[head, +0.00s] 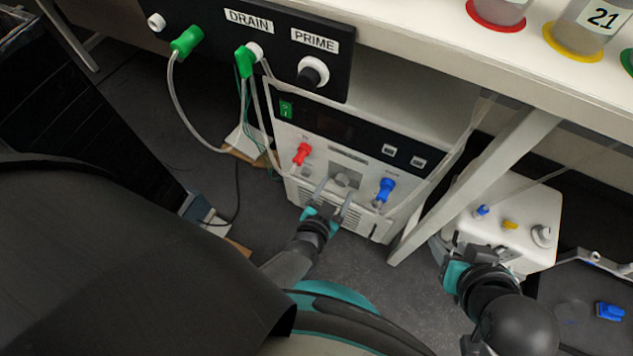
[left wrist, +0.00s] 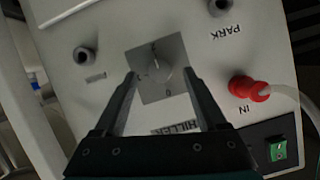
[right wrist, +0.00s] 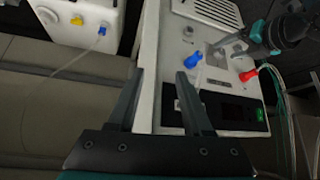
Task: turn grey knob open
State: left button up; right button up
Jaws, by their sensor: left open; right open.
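The grey knob (head: 342,180) sits on a square grey plate on the front of the white chiller unit (head: 300,195). In the left wrist view the round knob (left wrist: 158,73) is centred on its plate, with small dark marks around it. My left gripper (head: 335,194) is open, its fingers pointing at the panel. In the left wrist view its fingertips lie on either side of the knob; I cannot tell whether they touch it. My right gripper (head: 462,248) is open and empty, away from the knob, to the right of the table leg.
A red connector (head: 301,153) and a blue connector (head: 385,190) flank the knob, with tubes attached. The DRAIN/PRIME panel (head: 270,30) hangs above. A slanted table leg (head: 475,185) stands between the chiller and a white container (head: 515,215) with coloured fittings.

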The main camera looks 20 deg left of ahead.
pick_arm(q)
jog(key=p+v, duration=0.6)
jog(key=v, duration=0.6)
jog(key=shift+s, duration=0.35)
pick_arm(e)
jog(key=s+d+f+g+h, duration=0.1)
jog(key=s+d+f+g, duration=0.2)
jog(key=f, duration=0.6)
jog(key=shift+s+g, duration=0.5)
pick_arm(q)
jog(key=shift+r, duration=0.1)
